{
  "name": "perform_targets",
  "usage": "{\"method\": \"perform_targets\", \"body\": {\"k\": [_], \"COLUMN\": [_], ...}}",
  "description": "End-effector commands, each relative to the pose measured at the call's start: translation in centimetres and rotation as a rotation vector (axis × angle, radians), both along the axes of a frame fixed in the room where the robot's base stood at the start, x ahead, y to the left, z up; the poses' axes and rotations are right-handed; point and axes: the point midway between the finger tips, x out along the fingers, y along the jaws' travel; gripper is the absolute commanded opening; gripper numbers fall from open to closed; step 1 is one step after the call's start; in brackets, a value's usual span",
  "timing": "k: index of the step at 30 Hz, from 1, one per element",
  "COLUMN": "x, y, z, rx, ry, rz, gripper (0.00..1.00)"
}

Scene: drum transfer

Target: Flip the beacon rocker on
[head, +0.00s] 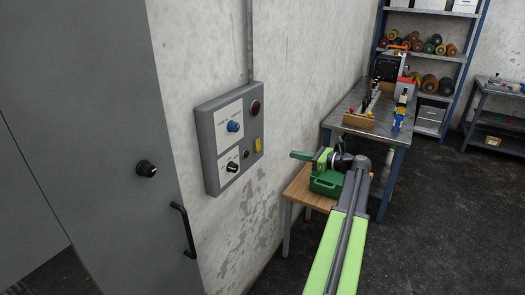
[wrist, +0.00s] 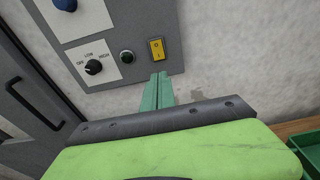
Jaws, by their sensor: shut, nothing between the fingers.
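The grey control panel (head: 208,140) is fixed to the wall. A yellow rocker (head: 258,144) sits near its right edge, below a dark, brownish round lamp (head: 255,107) that looks unlit. In the wrist view the rocker (wrist: 157,49) has a mark at each end; which end is pressed in is hard to tell. My gripper (head: 294,154) is shut and empty, pointing at the panel from the right. In the wrist view its green fingertips (wrist: 158,75) appear just below the rocker, near the panel's lower edge. In the head view a gap separates them from the panel.
The panel also bears a blue knob (head: 233,126), a black selector (head: 232,167) and a small dark green button (wrist: 127,57). A grey cabinet door (head: 95,130) with a handle stands left. A green bin (head: 326,184) sits on a wooden table (head: 299,192) beneath my arm.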

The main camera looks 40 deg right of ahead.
Motion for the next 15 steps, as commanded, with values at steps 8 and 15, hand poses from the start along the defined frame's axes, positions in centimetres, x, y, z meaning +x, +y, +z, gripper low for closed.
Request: {"method": "perform_targets", "body": {"k": [8, 15], "x": [1.6, 6.6], "y": [0.5, 1.7], "z": [-0.4, -1.1], "rx": [-0.002, -0.003], "ry": [0.002, 0.001], "rz": [0.004, 0.005], "gripper": [0.0, 0.0]}}
